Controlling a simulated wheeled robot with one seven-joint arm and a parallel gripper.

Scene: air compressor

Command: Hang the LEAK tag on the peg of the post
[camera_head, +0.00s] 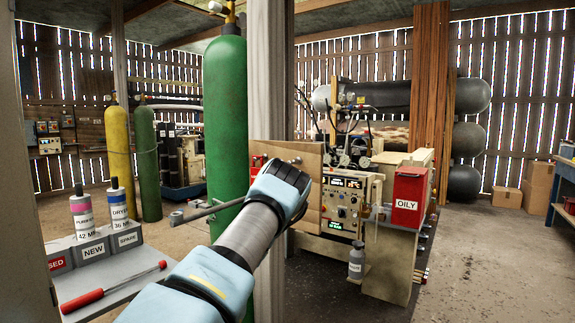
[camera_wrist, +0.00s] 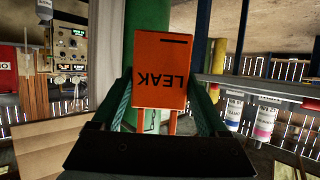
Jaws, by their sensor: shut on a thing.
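The orange LEAK tag (camera_wrist: 165,70) is between the two teal fingers of my gripper (camera_wrist: 165,88) in the wrist view, its lettering upside down. My gripper is shut on it. A bit of chain shows below the tag. The pale wooden post (camera_head: 270,70) stands behind my wrist in the head view, just right of the green cylinder. The post (camera_wrist: 105,45) also shows left of the tag in the wrist view. I cannot make out the peg for certain in either view. The fingers and tag are hidden behind my wrist in the head view.
The green cylinder (camera_head: 225,110) stands close beside the post. The compressor panel (camera_head: 342,200) and red OILY box (camera_head: 408,197) are to the right. A grey bench (camera_head: 110,275) with bottles and a red screwdriver (camera_head: 112,287) is at left. Floor at right is free.

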